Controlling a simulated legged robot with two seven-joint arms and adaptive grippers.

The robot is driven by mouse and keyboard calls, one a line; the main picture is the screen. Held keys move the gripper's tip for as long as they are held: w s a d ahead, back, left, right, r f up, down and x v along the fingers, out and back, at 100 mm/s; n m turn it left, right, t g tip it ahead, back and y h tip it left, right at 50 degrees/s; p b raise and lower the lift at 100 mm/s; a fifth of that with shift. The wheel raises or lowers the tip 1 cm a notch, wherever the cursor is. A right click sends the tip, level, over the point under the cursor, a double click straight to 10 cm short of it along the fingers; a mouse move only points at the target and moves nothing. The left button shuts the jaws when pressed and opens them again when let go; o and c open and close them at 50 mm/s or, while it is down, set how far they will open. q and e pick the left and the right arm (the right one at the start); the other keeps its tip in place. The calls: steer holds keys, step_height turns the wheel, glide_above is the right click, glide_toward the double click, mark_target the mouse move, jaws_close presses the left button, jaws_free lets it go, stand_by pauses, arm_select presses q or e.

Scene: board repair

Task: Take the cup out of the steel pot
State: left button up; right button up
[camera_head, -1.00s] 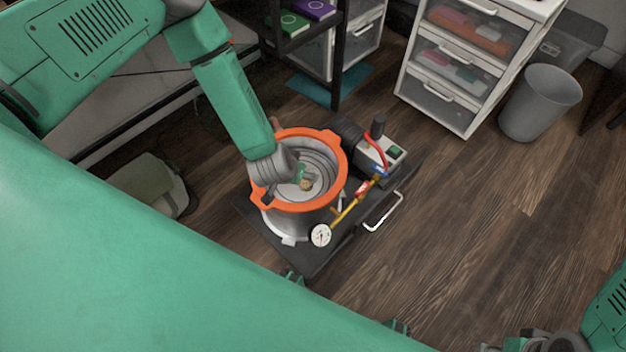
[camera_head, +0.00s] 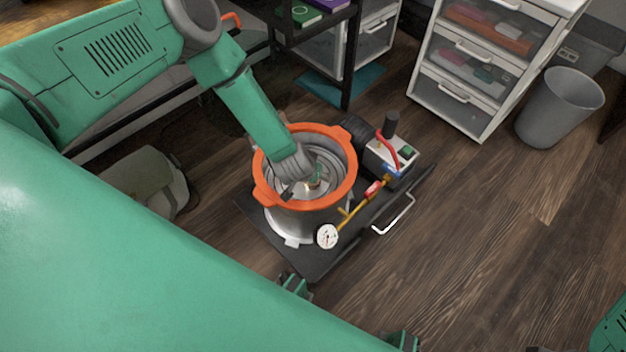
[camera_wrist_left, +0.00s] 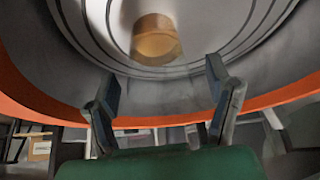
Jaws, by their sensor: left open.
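The steel pot (camera_head: 300,222) has an orange rim and stands on a black base; its inner wall (camera_wrist_left: 275,70) fills much of the left wrist view. The cup (camera_wrist_left: 155,40) is a small tan-brown round thing at the pot's bottom, and a bit of it shows in the head view (camera_head: 313,184). My left arm reaches down into the pot. My left gripper (camera_wrist_left: 162,82) is open, its two fingers apart, with the cup ahead of them and not between them. My right gripper is not clearly visible.
A pump (camera_head: 390,158) with a red hose, a brass pipe and a gauge (camera_head: 327,236) sits beside the pot on the black base (camera_head: 325,262). A drawer unit (camera_head: 465,105) and a grey bin (camera_head: 558,108) stand at the back right. The wooden floor at right is clear.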

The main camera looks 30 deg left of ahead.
arm_select(q)
steer(key=c, duration=1.4)
steer(key=shift+r, duration=0.1)
